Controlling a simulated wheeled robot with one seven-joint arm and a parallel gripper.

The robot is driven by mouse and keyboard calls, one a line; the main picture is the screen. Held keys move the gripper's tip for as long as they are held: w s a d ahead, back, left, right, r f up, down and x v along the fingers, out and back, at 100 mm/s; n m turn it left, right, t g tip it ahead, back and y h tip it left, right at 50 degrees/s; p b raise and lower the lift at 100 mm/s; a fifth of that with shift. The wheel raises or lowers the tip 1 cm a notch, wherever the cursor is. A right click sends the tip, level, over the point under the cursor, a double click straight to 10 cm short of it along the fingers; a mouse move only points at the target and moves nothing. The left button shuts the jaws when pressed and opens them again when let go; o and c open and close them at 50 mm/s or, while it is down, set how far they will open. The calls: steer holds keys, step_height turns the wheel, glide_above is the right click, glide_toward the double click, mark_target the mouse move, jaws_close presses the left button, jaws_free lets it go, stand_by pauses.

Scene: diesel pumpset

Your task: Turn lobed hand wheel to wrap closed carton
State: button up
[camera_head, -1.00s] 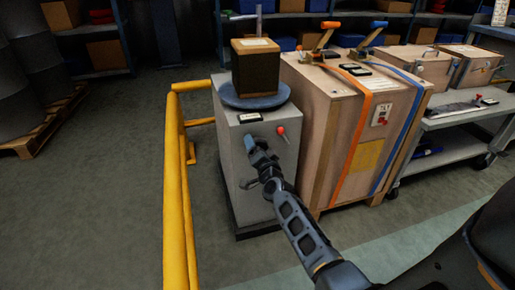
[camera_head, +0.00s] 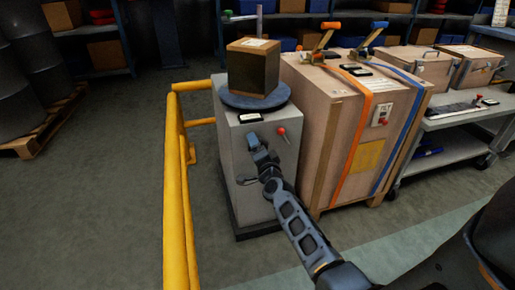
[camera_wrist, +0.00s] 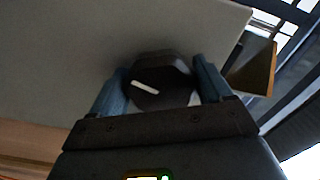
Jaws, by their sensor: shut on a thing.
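The carton (camera_head: 253,66), brown with a label on top, stands on a round blue turntable (camera_head: 240,101) on top of a grey cabinet (camera_head: 232,150). In the wrist view, the dark lobed hand wheel (camera_wrist: 160,84) with a white mark sits on the pale cabinet face. My gripper (camera_head: 252,144) is at the cabinet's front, and in the wrist view its two blue fingers (camera_wrist: 160,88) are shut on the wheel from both sides. In the head view my gripper hides the wheel. The white mark slants slightly down to the right.
A red-knobbed lever (camera_head: 281,131) sticks out of the cabinet face near my gripper. A yellow rail (camera_head: 175,190) stands left of the cabinet. A large strapped crate (camera_head: 345,125) stands close on the right.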

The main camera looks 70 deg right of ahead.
steer(key=o, duration=1)
steer(key=shift+f, duration=0.1)
steer(key=shift+p+v, duration=1.3)
steer(key=shift+v, duration=2.65)
